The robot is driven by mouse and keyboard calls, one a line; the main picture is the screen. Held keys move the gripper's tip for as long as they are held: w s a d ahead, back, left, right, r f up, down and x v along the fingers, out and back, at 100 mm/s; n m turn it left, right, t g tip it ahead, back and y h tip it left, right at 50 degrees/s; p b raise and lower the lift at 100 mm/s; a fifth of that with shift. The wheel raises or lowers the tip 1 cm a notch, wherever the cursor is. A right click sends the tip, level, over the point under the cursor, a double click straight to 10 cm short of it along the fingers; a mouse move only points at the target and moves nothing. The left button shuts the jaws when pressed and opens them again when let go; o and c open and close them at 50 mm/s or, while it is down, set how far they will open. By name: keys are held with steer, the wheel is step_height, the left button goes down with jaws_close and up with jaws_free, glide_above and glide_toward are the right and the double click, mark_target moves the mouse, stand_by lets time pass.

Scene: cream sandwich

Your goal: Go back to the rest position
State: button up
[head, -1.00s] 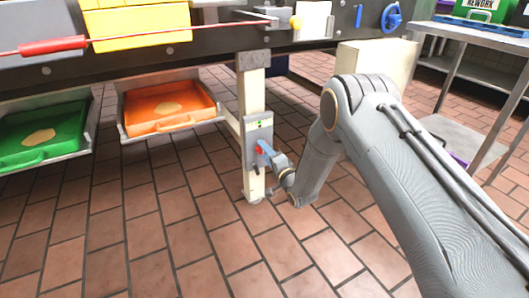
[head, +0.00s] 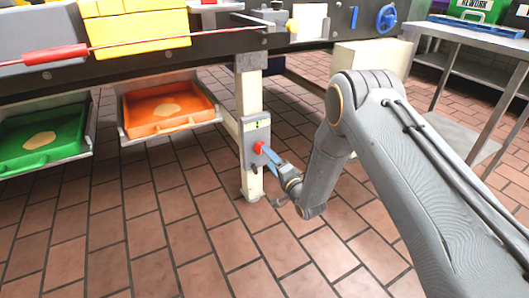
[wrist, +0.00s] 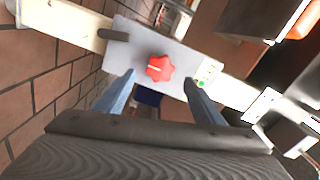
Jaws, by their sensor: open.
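My gripper (head: 268,156) is at the control box on the table leg in the head view. In the wrist view its two blue fingers (wrist: 158,85) are spread apart with nothing between them. A red star-shaped knob (wrist: 159,68) on the grey control box (wrist: 185,58) lies just beyond the fingertips. The knob also shows in the head view (head: 259,147), close to the fingertips. Whether a finger touches it, I cannot tell.
An orange tray (head: 190,122) and a green tray (head: 40,163), each with a flat tan piece, sit under the table at left. A cream leg (head: 250,95) carries the box. A metal table (head: 470,38) stands at right. The tiled floor in front is clear.

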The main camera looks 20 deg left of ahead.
steer(key=shift+v, duration=1.1)
